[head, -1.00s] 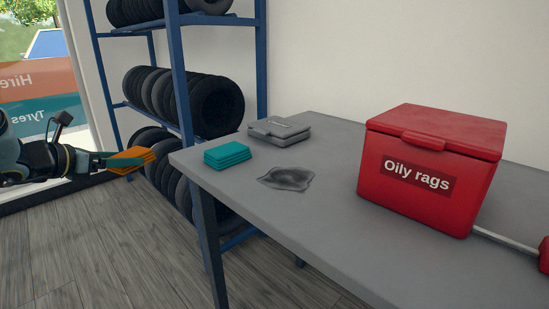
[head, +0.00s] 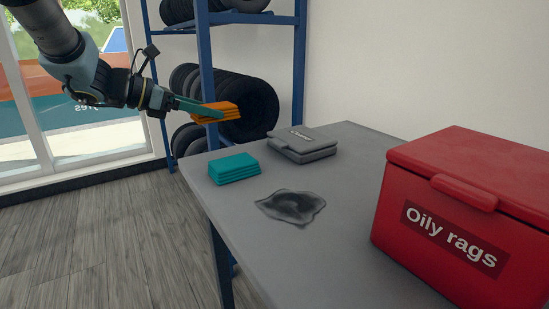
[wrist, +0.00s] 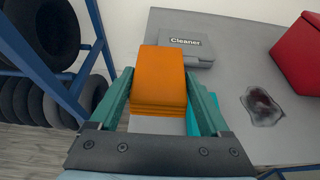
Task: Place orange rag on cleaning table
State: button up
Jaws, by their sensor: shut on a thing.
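The orange rag (head: 217,111) is a folded stack held between the green fingers of my gripper (head: 205,109). It also shows in the wrist view (wrist: 158,82), with a finger on each side of it. My gripper is shut on it, above the far left end of the grey cleaning table (head: 335,215) in the head view. A folded teal rag (head: 234,169) lies on the table near its left edge, below the gripper. In the wrist view the teal rag is mostly hidden behind the right finger.
A dark stain or dirty cloth (head: 291,206) lies mid-table. A red "Oily rags" box (head: 465,215) stands at right. A blue tyre rack (head: 204,70) stands behind the table.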

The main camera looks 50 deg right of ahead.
notch_tip(320, 180, down, 10)
jog(key=shift+f, duration=0.1)
jog(key=o, duration=1.2)
jog(key=shift+b, duration=0.3)
jog(key=shift+c, duration=0.2)
